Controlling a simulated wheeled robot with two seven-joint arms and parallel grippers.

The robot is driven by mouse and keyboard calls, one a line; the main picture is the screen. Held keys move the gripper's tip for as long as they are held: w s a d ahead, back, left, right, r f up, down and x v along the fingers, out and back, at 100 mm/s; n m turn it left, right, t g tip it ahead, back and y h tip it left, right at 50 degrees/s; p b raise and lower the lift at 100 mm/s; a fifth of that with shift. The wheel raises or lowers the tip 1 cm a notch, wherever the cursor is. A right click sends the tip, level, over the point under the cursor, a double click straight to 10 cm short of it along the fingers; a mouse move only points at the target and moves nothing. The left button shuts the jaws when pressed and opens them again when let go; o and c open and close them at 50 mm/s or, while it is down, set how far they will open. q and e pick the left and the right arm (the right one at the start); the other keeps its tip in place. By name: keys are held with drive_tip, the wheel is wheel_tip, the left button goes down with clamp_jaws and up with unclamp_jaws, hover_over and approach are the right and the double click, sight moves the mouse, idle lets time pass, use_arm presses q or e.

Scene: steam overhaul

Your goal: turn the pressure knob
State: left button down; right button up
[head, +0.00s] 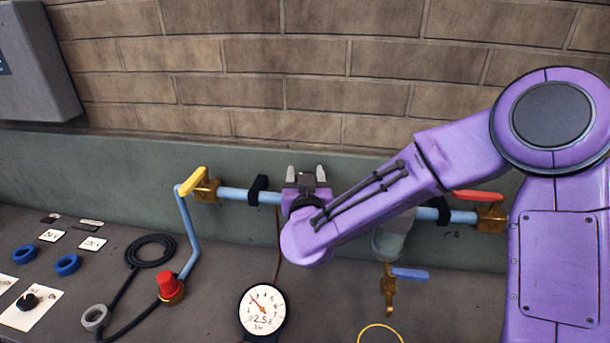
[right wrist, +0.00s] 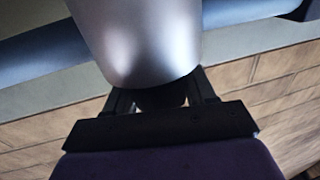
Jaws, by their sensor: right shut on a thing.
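My right gripper (head: 305,180) is at the blue pipe by the wall, left of the middle of the head view. In the right wrist view its two dark fingers (right wrist: 162,92) stand on either side of a dark round knob (right wrist: 161,98), and it is shut on this knob. A large smooth silver body (right wrist: 145,40) rises just beyond the knob. My arm and gripper hide the knob in the head view. A round white pressure gauge (head: 262,310) stands in front, its needle pointing up and left. My left gripper is not in view.
A yellow-handled valve (head: 192,182) and a red-handled valve (head: 478,196) sit on the pipe. A blue-handled tap (head: 408,274) hangs lower right. A red cap (head: 170,285), black hose (head: 150,250) and blue rings (head: 67,265) are at left. Bare bench lies before the gauge's left side.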

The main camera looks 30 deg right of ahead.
drive_tip(key=m+g+h+p, duration=0.1)
drive_tip(key=m+g+h, duration=0.1)
drive_tip(key=m+g+h+p, duration=0.1)
drive_tip(key=m+g+h, duration=0.1)
drive_tip(key=m+g+h+p, duration=0.1)
drive_tip(key=m+g+h, duration=0.1)
drive_tip(key=h, duration=0.1)
drive_tip(key=shift+s+d, duration=0.25)
drive_tip(key=shift+d, duration=0.05)
drive_tip(key=shift+s+d+f+m+g+h+p, duration=0.15)
drive_tip(key=shift+m+g+h+p, duration=0.2)
drive_tip(key=shift+m+g+h, duration=0.65)
drive_tip(key=shift+s+a+m+g+h+p, duration=0.1)
drive_tip(key=shift+m+g+h+p, duration=0.2)
drive_tip(key=shift+m+g, duration=0.8)
drive_tip(key=shift+n+g, duration=0.3)
drive_tip(key=shift+g, duration=0.2)
